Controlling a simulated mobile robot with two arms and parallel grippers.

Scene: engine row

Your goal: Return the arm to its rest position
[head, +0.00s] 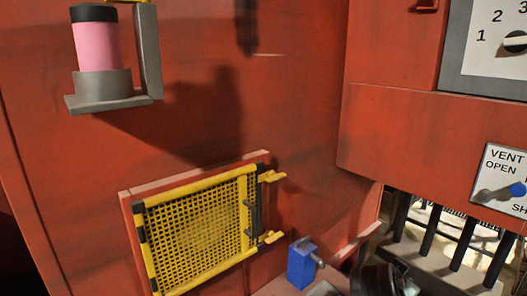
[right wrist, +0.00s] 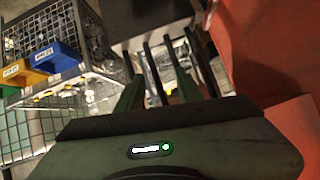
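My right gripper (right wrist: 158,88) shows in the right wrist view, with its two dark green fingers apart and nothing seen held between them. Its dark body with a small green light fills the bottom of that view. In the head view a dark rounded shape at the bottom edge, right of centre, may be part of my right arm; I cannot tell. My left gripper is in neither view.
The head view shows a red wall with a pink canister (head: 98,46) on a grey bracket (head: 112,100), a yellow mesh panel (head: 200,225), a blue block (head: 301,264) and a vent switch plate (head: 505,165).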

